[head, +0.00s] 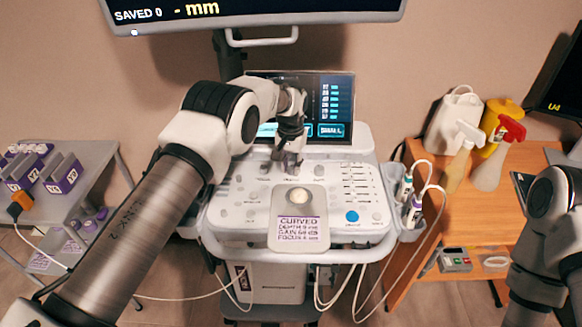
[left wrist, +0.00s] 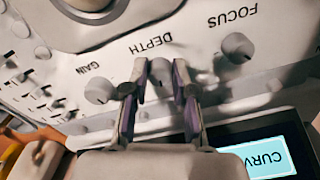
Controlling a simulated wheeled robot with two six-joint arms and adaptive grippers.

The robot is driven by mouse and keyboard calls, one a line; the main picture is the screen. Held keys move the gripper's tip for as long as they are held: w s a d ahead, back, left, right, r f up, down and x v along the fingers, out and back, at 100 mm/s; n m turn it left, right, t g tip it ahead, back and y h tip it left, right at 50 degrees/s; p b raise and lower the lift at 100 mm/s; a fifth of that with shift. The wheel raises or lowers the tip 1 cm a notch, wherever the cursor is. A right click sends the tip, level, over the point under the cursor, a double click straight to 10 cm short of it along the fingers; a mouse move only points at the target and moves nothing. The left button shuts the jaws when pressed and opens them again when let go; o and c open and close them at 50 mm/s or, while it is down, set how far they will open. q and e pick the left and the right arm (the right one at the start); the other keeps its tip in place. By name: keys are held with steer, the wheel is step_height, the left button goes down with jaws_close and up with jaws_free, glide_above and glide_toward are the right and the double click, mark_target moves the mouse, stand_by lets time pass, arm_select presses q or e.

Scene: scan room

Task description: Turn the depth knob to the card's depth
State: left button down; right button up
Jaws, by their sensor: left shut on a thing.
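The depth knob (left wrist: 161,72) is a small grey knob below the DEPTH label in the left wrist view. My left gripper (left wrist: 157,78) is shut on it, one finger on each side. In the head view my left gripper (head: 287,163) reaches down to the upper part of the console panel and hides the knob. The gain knob (left wrist: 98,89) and focus knob (left wrist: 237,47) stand on either side. The card (head: 299,232) lies on the console front and reads CURVED, with depth, gain and focus lines; its small figures are blurred. My right gripper is out of view.
The ultrasound console (head: 235,205) has a trackball (head: 299,197) and a blue button (head: 352,216). Its small screen (head: 335,100) stands behind the panel. Probes (head: 413,207) with cables hang at its right. A wooden desk (head: 440,215) with spray bottles is at right, a grey cart (head: 95,165) at left.

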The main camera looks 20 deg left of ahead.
mark_target(292, 168)
arm_select(q)
steer(key=shift+f+m, duration=0.1)
steer(key=shift+m, duration=0.5)
steer(key=c, duration=1.2)
jaws_free()
steer(key=shift+o, duration=1.3)
steer(key=shift+w+f, duration=0.1)
steer(key=shift+w, duration=0.05)
step_height(292, 168, up, 8)
steer(key=shift+f, duration=0.2)
